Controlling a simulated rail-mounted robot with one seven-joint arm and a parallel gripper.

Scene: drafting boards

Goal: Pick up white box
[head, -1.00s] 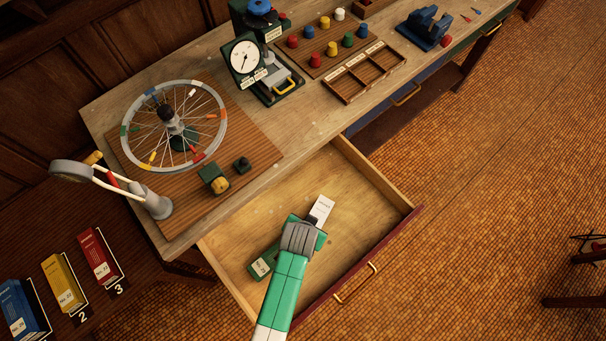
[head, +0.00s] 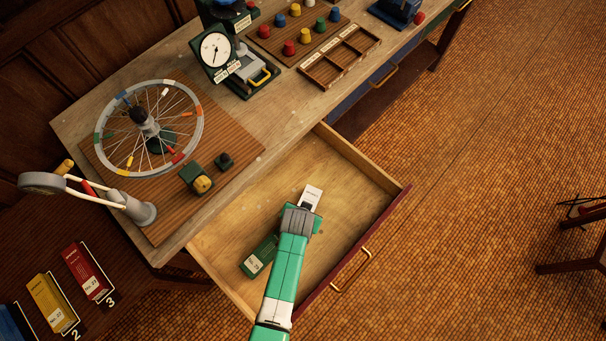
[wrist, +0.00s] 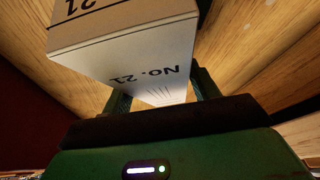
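The white box (head: 312,196) lies in the open drawer. Its upper end shows beyond my gripper in the head view; the rest is hidden under the gripper. In the wrist view the white box (wrist: 125,65) fills the upper middle, with a white face marked "No. 21" and a tan face also marked 21. My gripper (head: 303,212) is low over the drawer at the box. In the wrist view the gripper's fingers (wrist: 162,98) stand apart on either side of the box's lower part. Firm contact on both sides is not visible.
The wooden drawer (head: 345,165) has raised walls and a red front with a brass handle. A green box (head: 259,256) lies left of my gripper. The bench above carries a spoked wheel (head: 148,128) and a dial gauge (head: 217,50). The drawer's right part is clear.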

